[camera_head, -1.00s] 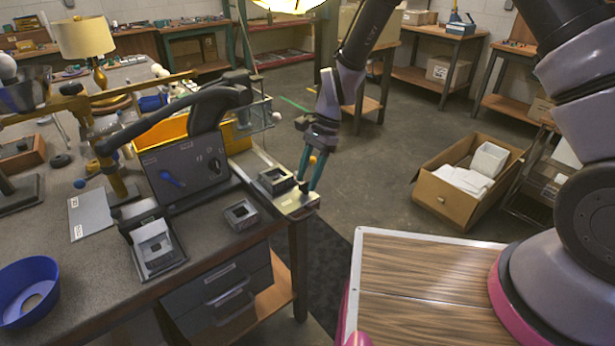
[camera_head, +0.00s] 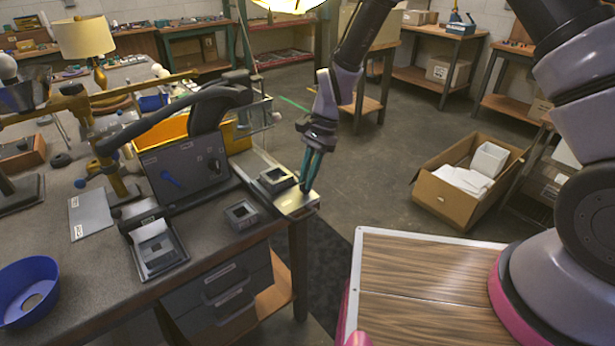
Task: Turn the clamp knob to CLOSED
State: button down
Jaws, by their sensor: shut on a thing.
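My gripper (camera_head: 306,187) has teal fingers and points down at the right end of a pale metal plate (camera_head: 296,203) on the bench corner. Its fingers are close together, seen nearly edge-on, with their tips at the plate. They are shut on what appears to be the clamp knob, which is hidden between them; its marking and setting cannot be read. A dark square fixture with an open middle (camera_head: 276,179) sits on the plate just left of the fingers.
A grey panel box (camera_head: 188,170) with a blue lever stands left of the plate. A second square part (camera_head: 241,214) and a tray fixture (camera_head: 158,249) lie on the bench. A blue bowl (camera_head: 28,292) is at front left. A cardboard box (camera_head: 455,200) stands on the floor at right.

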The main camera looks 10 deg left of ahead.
jog(key=n+h, duration=0.1)
jog(key=n, duration=0.4)
jog(key=shift+a+g+h, duration=0.2)
jog(key=shift+g+h, duration=0.2)
jog(key=n+h, duration=0.1)
jog(key=n, duration=0.2)
jog(key=shift+n, duration=0.4)
jog(key=n+h, duration=0.1)
jog(key=n, duration=0.1)
jog(key=n+h, duration=0.1)
jog(key=n, duration=0.1)
jog(key=shift+a+n+t, duration=0.2)
jog(key=shift+n+t, duration=0.1)
jog(key=shift+t, duration=0.1)
jog(key=shift+n+t+h, duration=0.4)
jog(key=shift+n+h, duration=0.1)
jog(key=shift+n, duration=1.1)
jog(key=c, duration=0.8)
grip_release()
jog(key=shift+c, duration=0.2)
